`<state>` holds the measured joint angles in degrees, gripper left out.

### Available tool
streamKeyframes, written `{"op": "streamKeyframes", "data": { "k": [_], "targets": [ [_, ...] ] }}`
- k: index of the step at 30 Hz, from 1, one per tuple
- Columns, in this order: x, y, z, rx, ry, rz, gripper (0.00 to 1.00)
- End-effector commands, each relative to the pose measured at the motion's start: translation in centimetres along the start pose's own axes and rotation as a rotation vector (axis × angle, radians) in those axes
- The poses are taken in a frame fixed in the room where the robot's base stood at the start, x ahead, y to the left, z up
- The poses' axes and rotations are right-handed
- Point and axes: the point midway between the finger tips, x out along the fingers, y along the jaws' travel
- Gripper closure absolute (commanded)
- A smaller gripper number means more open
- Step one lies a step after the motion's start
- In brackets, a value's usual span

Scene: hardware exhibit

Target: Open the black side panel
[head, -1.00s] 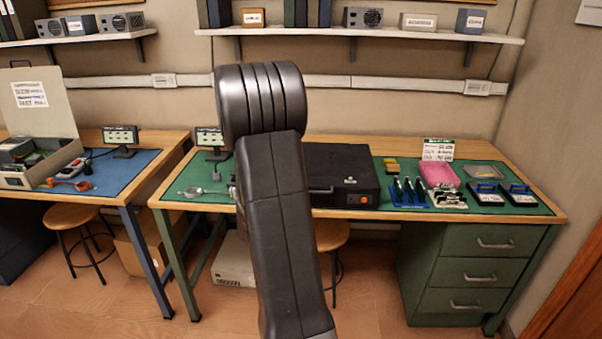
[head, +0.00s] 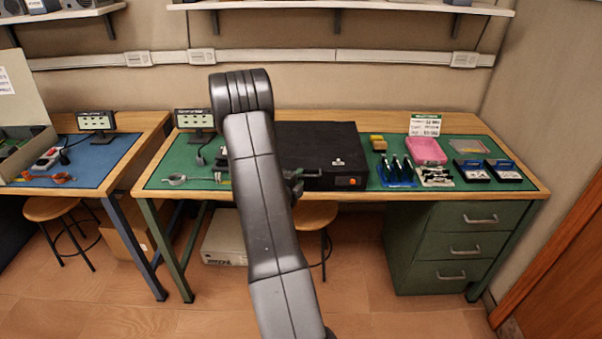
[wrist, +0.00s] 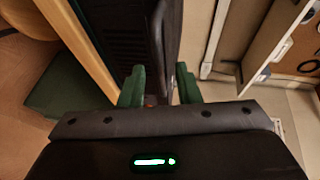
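The black case (head: 335,140) stands on the green mat of the right-hand desk, with an orange button low on its front. A dark handle (head: 311,174) shows on its front face, partly behind my arm. In the wrist view the vented black case (wrist: 118,28) fills the upper middle, and the dark handle (wrist: 183,80) lies close to the right finger. My gripper (wrist: 160,88) has its green fingers apart, around the front edge of the case. Contact is not clear. In the head view my arm hides most of the gripper and the case's left part.
A small display (head: 195,120) and a metal clamp (head: 188,180) lie to the left. A stool (head: 314,216) and green drawers (head: 465,245) stand below.

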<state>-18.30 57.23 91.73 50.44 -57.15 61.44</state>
Motion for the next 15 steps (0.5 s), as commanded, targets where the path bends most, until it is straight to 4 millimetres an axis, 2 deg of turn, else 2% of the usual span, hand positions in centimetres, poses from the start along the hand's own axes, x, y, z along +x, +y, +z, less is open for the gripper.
{"op": "streamKeyframes", "data": {
  "k": [3, 6, 15],
  "targets": [
    [1.6, -0.1, -0.1, 0.000, 0.002, 0.000, 0.70],
    [2.4, 0.0, 0.0, -0.001, 0.001, 0.001, 0.70],
    [2.9, 0.0, 0.0, -0.001, 0.000, 0.001, 0.70]
  ]
}}
